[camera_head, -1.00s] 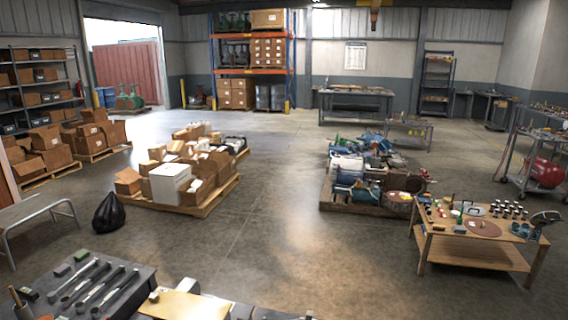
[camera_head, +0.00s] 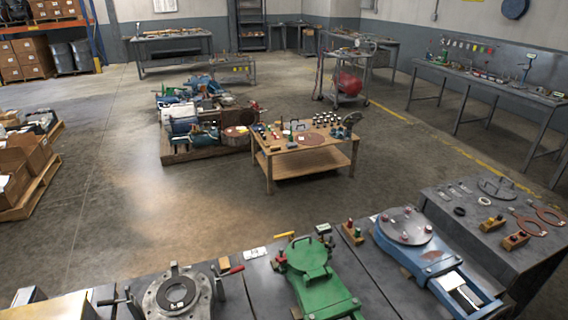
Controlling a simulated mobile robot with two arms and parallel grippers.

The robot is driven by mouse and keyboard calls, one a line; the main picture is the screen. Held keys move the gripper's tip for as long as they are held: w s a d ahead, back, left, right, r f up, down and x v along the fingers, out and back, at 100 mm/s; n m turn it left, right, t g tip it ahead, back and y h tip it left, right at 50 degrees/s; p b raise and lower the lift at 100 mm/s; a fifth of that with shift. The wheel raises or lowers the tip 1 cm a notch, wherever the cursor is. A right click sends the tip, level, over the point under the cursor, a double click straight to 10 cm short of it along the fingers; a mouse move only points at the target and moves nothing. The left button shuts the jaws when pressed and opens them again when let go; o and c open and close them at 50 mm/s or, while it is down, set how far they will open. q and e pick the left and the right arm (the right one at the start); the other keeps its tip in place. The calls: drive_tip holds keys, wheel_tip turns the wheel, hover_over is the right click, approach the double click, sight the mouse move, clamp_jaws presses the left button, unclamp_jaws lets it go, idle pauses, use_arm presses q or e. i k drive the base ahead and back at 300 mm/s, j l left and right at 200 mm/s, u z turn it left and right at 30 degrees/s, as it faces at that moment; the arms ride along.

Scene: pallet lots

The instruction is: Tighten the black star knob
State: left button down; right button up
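I cannot pick out a black star knob for certain at this size. On the near grey bench a round metal flange fixture (camera_head: 160,296) sits at the lower left of the view, with a red-handled lever beside it. A green machine (camera_head: 322,291) stands in the middle, with red knobs at its side. A blue machine (camera_head: 432,265) with a round grey plate on top stands to its right. Neither of my grippers shows in the view.
A wooden table (camera_head: 290,164) with small dark-topped parts stands beyond the bench. A pallet of mixed machinery (camera_head: 190,156) is beside it. A grey side table (camera_head: 438,208) with flanges and red rings is at right.

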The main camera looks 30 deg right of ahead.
sight(330, 246)
drive_tip(key=z, duration=1.35)
drive_tip(key=l+z, duration=0.3)
drive_tip(key=i+l+z, duration=0.1)
drive_tip(key=z, duration=0.25)
